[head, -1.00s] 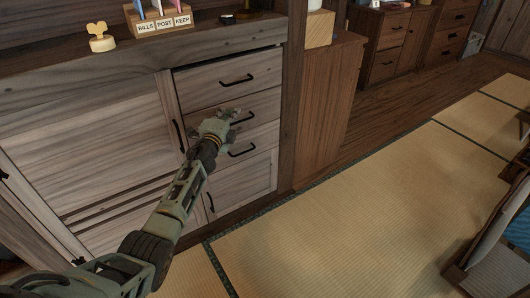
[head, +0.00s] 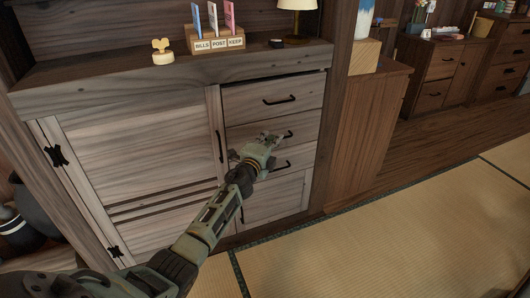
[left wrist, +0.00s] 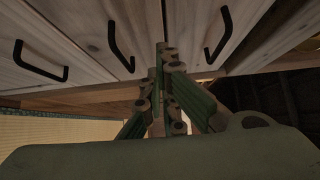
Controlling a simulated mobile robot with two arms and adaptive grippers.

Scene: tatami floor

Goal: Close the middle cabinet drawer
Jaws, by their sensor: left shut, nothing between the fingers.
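The wooden cabinet (head: 130,150) has a column of drawers on its right side, each with a black handle. The middle drawer (head: 308,125) lies between the top drawer (head: 245,102) and the lower drawer (head: 296,158). It looks about flush with its neighbours; a small gap cannot be ruled out. My left gripper (head: 268,138) is shut and empty, in front of the middle drawer and left of its handle (head: 289,135), hiding part of the front. In the left wrist view the shut fingertips (left wrist: 166,50) are close to the drawer fronts; contact cannot be told. My right gripper is out of view.
A letter rack (head: 218,44), a small yellow figure (head: 162,50) and a lamp (head: 297,15) stand on the cabinet top. A lower wooden cabinet (head: 365,130) stands to the right. The tatami floor (head: 380,235) in front is clear.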

